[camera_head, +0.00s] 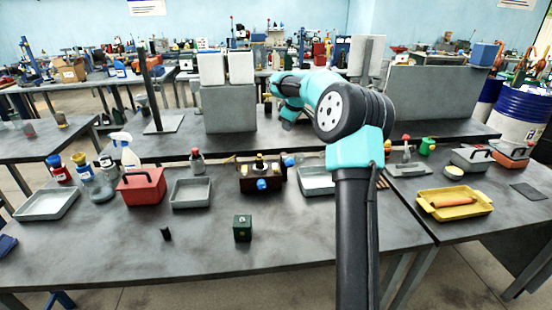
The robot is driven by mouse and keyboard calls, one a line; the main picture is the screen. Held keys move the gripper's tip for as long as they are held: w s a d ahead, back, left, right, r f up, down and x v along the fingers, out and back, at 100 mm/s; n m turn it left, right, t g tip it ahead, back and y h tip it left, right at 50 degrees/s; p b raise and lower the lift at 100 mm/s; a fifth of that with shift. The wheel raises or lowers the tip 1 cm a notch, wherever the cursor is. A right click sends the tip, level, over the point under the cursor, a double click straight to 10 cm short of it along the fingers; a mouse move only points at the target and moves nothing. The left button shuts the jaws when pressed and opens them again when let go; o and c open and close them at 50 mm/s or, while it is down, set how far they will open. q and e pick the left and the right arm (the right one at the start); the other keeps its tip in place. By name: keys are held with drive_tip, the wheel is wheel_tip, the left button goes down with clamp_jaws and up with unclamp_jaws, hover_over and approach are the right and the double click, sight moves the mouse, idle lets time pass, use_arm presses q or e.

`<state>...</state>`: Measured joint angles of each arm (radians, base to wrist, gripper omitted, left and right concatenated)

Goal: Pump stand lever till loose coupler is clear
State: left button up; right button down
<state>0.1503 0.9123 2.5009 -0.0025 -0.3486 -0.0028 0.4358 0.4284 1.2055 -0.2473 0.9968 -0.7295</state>
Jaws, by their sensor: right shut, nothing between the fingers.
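My right arm rises from the bottom edge and bends left over the back of the main table. My right gripper (270,97) is at its far end, small and partly hidden by my own wrist; it is shut and holds nothing. A brown unit (275,184) with a blue knob and a brass-coloured top stands at the middle of the front table, below and nearer than the gripper. A dark upright post (150,92) on a flat plate stands on the back table at left. I cannot pick out a lever or a loose coupler. My left gripper is out of view.
A grey block (229,112) with white boxes stands just left of my gripper. A red toolbox (141,192), grey trays (190,193), a green box (242,229) and bottles are on the front table. A yellow tray (438,211) is at right. The front-left tabletop is mostly clear.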

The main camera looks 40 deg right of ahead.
sight(288, 161)
drive_tip(key=shift+w+a+r, duration=0.2)
drive_tip(key=shift+w+r, duration=0.1)
drive_tip(key=shift+s+f, duration=0.1)
drive_tip(key=shift+f, duration=0.1)
drive_tip(key=shift+s+a+f, duration=0.35)
drive_tip(key=shift+s+f, duration=0.15)
drive_tip(key=shift+f, duration=0.75)
drive_tip(key=shift+s+a+f, duration=0.4)
drive_tip(key=shift+s+f, duration=0.05)
drive_tip(key=shift+f, duration=0.85)
drive_tip(key=shift+s+a+f, duration=0.35)
drive_tip(key=shift+s+f, duration=0.15)
drive_tip(key=shift+f, duration=0.75)
drive_tip(key=shift+s+f, duration=0.1)
drive_tip(key=shift+f, duration=0.1)
drive_tip(key=shift+a+f, duration=0.1)
drive_tip(key=shift+f, duration=0.05)
